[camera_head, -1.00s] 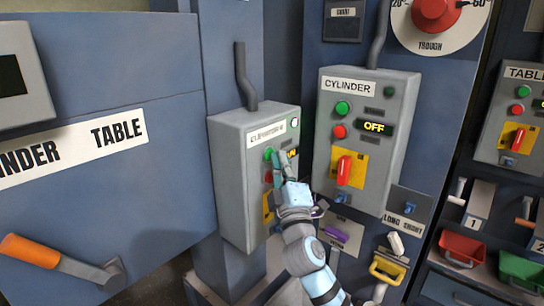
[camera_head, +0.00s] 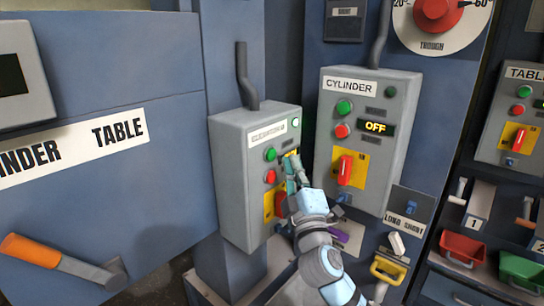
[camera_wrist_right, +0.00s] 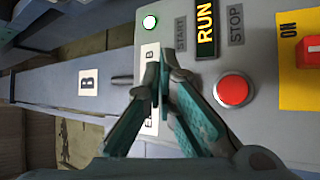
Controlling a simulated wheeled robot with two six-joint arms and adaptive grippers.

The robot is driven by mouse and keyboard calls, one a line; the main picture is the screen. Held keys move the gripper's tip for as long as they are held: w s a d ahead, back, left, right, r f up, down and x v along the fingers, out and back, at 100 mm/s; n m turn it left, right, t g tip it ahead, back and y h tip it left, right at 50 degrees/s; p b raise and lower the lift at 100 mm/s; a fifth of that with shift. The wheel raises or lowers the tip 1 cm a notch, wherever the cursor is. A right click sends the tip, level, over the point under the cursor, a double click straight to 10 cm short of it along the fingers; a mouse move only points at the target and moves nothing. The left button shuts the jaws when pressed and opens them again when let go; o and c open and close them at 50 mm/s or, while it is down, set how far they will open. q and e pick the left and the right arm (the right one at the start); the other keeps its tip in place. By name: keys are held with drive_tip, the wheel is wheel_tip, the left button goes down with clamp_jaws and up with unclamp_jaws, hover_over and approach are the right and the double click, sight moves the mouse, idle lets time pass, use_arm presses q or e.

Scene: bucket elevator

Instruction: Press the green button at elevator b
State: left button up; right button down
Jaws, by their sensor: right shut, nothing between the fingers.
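The elevator control box (camera_head: 232,180) is grey, with a label too blurred to read in the head view. Its green button (camera_head: 270,155) sits above a red button (camera_head: 270,177). In the right wrist view the red button (camera_wrist_right: 233,90) shows by STOP, the display (camera_wrist_right: 205,27) reads RUN, and a lamp (camera_wrist_right: 150,22) is lit pale green. The green button is hidden there behind the fingers. My right gripper (camera_head: 291,160) is shut and empty, in front of the panel just right of the green button; it also shows in the wrist view (camera_wrist_right: 160,58). My left gripper is out of view.
The cylinder box (camera_head: 375,90) stands to the right, its display reading OFF. A plate marked B (camera_wrist_right: 88,82) shows in the wrist view. An orange-handled lever (camera_head: 32,250) is at lower left. Red (camera_head: 464,248) and green bins (camera_head: 520,268) are at lower right.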

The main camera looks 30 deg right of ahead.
drive_tip(key=s, duration=0.1)
drive_tip(key=s+d, duration=0.1)
drive_tip(key=s, duration=0.1)
drive_tip(key=shift+s, duration=0.15)
idle(0.7)
